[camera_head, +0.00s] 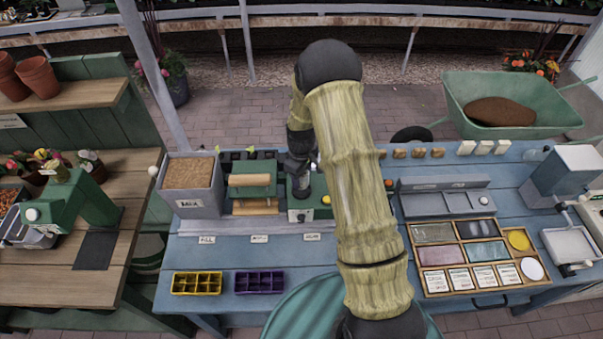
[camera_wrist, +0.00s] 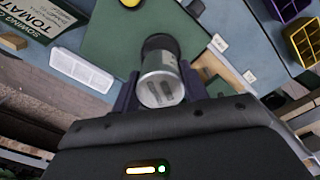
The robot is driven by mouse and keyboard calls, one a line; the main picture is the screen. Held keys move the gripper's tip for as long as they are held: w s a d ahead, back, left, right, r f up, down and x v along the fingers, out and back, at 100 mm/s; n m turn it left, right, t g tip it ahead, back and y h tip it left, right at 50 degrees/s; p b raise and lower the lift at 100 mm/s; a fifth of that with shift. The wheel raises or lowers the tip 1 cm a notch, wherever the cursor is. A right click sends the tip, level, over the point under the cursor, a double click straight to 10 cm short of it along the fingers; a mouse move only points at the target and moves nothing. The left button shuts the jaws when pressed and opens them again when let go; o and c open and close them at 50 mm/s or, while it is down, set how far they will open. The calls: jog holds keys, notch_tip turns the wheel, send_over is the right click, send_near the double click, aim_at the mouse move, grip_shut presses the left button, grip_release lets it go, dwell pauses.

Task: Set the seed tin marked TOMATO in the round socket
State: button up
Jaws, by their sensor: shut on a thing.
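My gripper (camera_wrist: 158,88) is shut on a short silver cylindrical tin (camera_wrist: 160,82), with a dark finger on either side of it. The tin's near end faces the wrist camera, and I cannot read any TOMATO marking on it. Beyond the tin is a dark round ring (camera_wrist: 160,43) on a green plate (camera_wrist: 110,35); it may be the round socket, and I cannot tell whether the tin is inside it or just above it. In the head view my gripper (camera_head: 301,178) is over the green station (camera_head: 310,213) on the blue bench.
A card printed TOMATO (camera_wrist: 35,25) lies near the plate. Yellow (camera_head: 196,283) and purple (camera_head: 259,281) cell trays sit at the bench front. A grey soil bin (camera_head: 195,205) stands left of the station, and a wooden compartment tray (camera_head: 455,288) lies to the right.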

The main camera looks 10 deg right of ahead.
jog(key=shift+f+b, duration=0.45)
jog(key=shift+f, duration=0.5)
jog(key=shift+w+f, duration=0.1)
jog(key=shift+f, duration=0.25)
jog(key=shift+d+r, duration=0.1)
jog(key=shift+a, duration=0.2)
jog(key=shift+s, duration=0.2)
jog(key=shift+d, duration=0.25)
jog(key=shift+s, duration=0.1)
jog(key=shift+a+b, duration=0.15)
jog(key=shift+b, duration=0.2)
jog(key=shift+f+b, duration=0.5)
jog(key=shift+f, duration=0.2)
